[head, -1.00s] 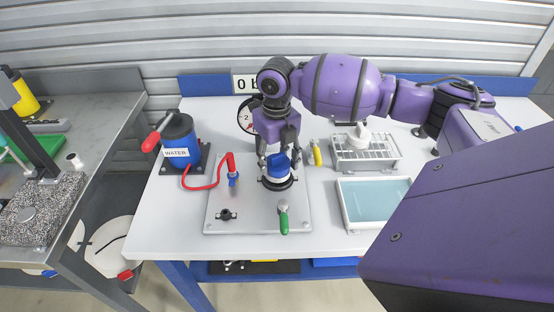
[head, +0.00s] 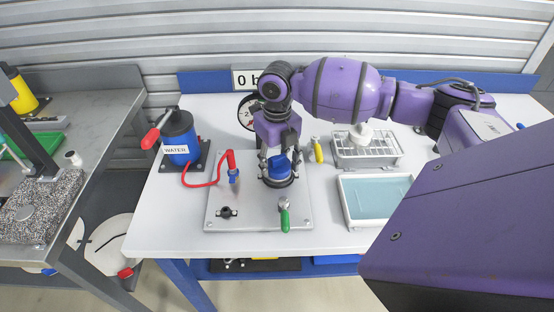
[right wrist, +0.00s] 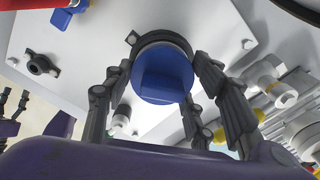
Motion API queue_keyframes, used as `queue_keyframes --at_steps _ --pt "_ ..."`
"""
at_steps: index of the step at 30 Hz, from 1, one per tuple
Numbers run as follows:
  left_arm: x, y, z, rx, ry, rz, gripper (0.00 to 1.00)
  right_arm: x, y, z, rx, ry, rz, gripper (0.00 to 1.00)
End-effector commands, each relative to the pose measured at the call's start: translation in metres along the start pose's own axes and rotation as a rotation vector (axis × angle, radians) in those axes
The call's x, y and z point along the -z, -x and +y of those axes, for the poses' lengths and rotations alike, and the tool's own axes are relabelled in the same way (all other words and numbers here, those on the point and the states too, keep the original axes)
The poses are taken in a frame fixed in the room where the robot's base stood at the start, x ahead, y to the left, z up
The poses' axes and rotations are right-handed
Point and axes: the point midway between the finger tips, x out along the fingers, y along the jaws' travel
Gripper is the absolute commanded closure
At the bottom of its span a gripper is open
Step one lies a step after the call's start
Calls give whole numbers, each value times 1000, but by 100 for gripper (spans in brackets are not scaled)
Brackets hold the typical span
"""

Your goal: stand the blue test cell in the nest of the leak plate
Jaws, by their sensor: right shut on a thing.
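The blue test cell (head: 279,168) is upright between the fingers of my right gripper (head: 277,170), which is shut on it. The cell is at the dark ring-shaped nest (head: 278,184) on the grey leak plate (head: 248,218). The right wrist view shows the cell's blue top (right wrist: 163,75) between the fingers, with the dark nest ring (right wrist: 150,38) showing beyond its edge. The fingers hide part of the nest, and I cannot tell whether the cell rests fully on its floor. My left gripper does not show in the head view.
A green-handled valve (head: 285,218) and a black fitting (head: 227,212) stand on the plate. A red hose (head: 203,186) runs to the blue water pump (head: 180,140). A yellow tool (head: 318,151), a wire rack (head: 368,152) and a tray (head: 350,213) are to the right.

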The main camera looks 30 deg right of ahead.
Motion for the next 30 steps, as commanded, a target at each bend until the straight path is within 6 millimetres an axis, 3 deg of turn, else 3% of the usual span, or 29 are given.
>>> queue_keyframes --at_steps 7,8,12,23,30 --pt "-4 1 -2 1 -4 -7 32 0 -1 0 -1 0 -2 89" --pt "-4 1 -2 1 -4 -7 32 0 -1 0 -1 0 -2 46" --pt "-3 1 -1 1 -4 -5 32 0 -1 0 -1 0 -2 28" --pt "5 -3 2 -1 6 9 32 0 0 0 0 0 0 27" --pt "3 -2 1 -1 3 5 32 -1 34 0 0 0 -4 27"
